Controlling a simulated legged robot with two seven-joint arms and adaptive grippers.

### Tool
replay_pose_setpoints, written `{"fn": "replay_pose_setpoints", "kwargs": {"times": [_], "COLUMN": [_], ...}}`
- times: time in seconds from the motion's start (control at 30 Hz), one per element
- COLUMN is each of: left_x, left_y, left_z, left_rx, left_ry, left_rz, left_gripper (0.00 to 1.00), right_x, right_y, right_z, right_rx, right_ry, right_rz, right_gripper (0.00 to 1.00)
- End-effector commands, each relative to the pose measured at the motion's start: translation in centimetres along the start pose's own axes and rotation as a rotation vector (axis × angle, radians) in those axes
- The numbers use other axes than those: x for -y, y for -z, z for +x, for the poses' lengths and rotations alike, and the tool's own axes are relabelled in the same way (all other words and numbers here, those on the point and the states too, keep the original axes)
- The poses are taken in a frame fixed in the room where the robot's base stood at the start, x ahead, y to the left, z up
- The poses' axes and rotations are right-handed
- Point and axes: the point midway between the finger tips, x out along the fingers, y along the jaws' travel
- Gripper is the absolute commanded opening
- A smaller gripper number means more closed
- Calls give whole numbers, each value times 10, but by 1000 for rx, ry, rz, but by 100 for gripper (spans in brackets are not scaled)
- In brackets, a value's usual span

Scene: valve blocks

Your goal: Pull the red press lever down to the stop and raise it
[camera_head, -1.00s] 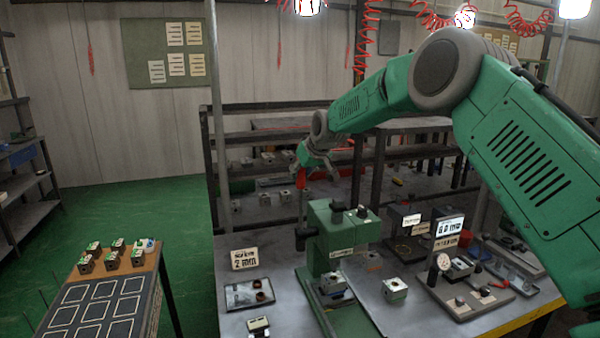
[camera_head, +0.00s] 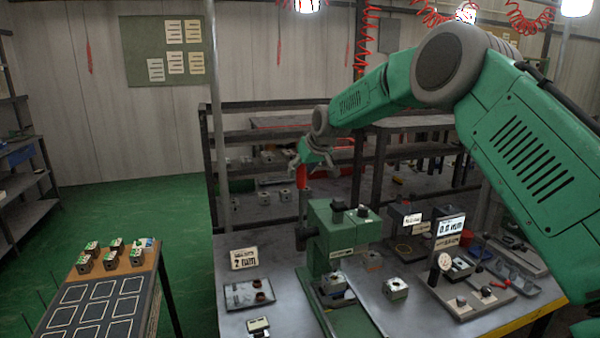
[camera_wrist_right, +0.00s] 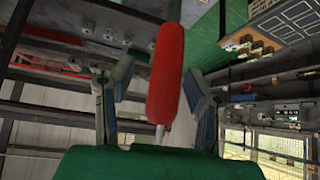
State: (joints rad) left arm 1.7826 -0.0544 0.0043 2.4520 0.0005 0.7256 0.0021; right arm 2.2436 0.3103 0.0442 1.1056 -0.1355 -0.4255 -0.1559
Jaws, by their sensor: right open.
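The red press lever (camera_head: 302,178) stands upright beside the green press (camera_head: 342,232), its handle raised above the press body. My right gripper (camera_head: 303,160) is at the top of the red handle, coming from above and behind it. In the right wrist view the red handle (camera_wrist_right: 166,75) lies between the two spread fingers of the right gripper (camera_wrist_right: 155,95), with a visible gap on the left side. The right finger is closer to the handle; whether it touches I cannot tell. A small grey block (camera_head: 333,284) sits under the press. My left gripper is not in view.
The workbench (camera_head: 375,320) also holds a loose grey block (camera_head: 395,289), a tray with rings (camera_head: 249,294) and a gauge stand (camera_head: 460,282) at the right. A side table with a dark grid (camera_head: 98,305) stands at the left, with several small blocks.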

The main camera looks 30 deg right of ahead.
Motion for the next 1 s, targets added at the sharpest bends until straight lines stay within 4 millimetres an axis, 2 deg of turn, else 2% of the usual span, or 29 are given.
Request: {"fn": "replay_pose_setpoints", "kwargs": {"times": [0.4,0.5,0.7,1.0], "left_x": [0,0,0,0], "left_y": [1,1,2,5], "left_z": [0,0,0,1], "left_rx": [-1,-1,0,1], "left_ry": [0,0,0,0], "left_rz": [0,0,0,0], "left_gripper": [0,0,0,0], "right_x": [-1,-2,-2,-2], "right_y": [3,3,3,3], "right_z": [-79,-92,-104,-105], "right_rx": [-1,1,4,3], "right_ry": [1,1,2,2], "right_rz": [-1,-1,0,0], "right_gripper": [44,44,44,44]}}
